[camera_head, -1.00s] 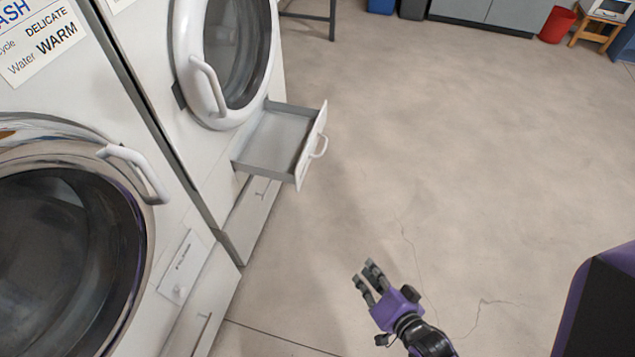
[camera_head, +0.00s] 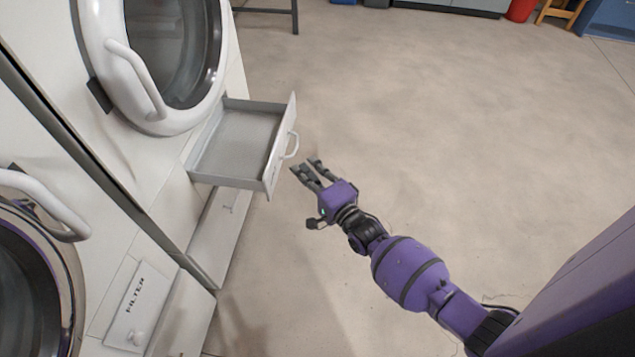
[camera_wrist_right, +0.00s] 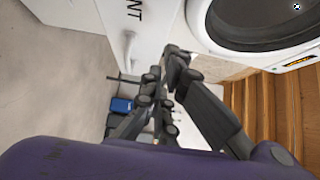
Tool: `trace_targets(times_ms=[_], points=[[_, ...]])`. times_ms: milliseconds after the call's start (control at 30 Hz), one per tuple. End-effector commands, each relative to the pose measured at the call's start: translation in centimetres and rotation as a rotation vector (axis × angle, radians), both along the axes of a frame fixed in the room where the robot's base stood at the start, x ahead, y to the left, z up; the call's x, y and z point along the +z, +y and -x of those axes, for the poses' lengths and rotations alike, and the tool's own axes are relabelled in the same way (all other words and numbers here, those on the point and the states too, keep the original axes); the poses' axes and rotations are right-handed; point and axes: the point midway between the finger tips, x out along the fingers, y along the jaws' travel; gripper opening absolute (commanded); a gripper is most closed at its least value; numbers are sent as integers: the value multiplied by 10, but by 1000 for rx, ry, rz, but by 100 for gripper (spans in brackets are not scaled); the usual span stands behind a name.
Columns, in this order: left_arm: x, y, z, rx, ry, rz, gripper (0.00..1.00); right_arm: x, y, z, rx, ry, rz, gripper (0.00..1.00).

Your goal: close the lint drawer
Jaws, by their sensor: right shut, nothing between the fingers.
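The lint drawer (camera_head: 236,148) is pulled out below the white round door of the far machine in the head view. It is a shallow grey tray with a white front panel and a white handle (camera_head: 290,145). In the right wrist view the drawer front (camera_wrist_right: 145,25) fills the upper middle, with its handle (camera_wrist_right: 127,52) and part of its lettering showing. My right gripper (camera_head: 306,166) is shut and empty. It is in front of the drawer, just right of the front panel and handle, apparently apart from them. It also shows in the right wrist view (camera_wrist_right: 168,75). My left gripper is out of view.
The far machine's round door (camera_head: 160,60) stands above the drawer. The floor (camera_head: 420,120) right of the drawer is clear. A red bin (camera_head: 521,9) stands far back.

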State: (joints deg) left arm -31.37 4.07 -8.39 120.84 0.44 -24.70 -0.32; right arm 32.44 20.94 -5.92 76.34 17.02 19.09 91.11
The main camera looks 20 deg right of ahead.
Motion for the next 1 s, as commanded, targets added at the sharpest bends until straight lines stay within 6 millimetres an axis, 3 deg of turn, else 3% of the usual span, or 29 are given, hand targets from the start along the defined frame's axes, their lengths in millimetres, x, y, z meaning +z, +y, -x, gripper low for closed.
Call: trace_targets(times_ms=[67,300,833,1000], points=[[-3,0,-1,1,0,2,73,0,4,-16,0,-1,0,0],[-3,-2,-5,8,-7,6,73,-1,31,-31,0,1,-1,0],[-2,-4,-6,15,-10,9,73,-1,37,-34,0,2,1,0],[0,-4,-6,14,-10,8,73,0,46,-29,1,1,-2,0]])
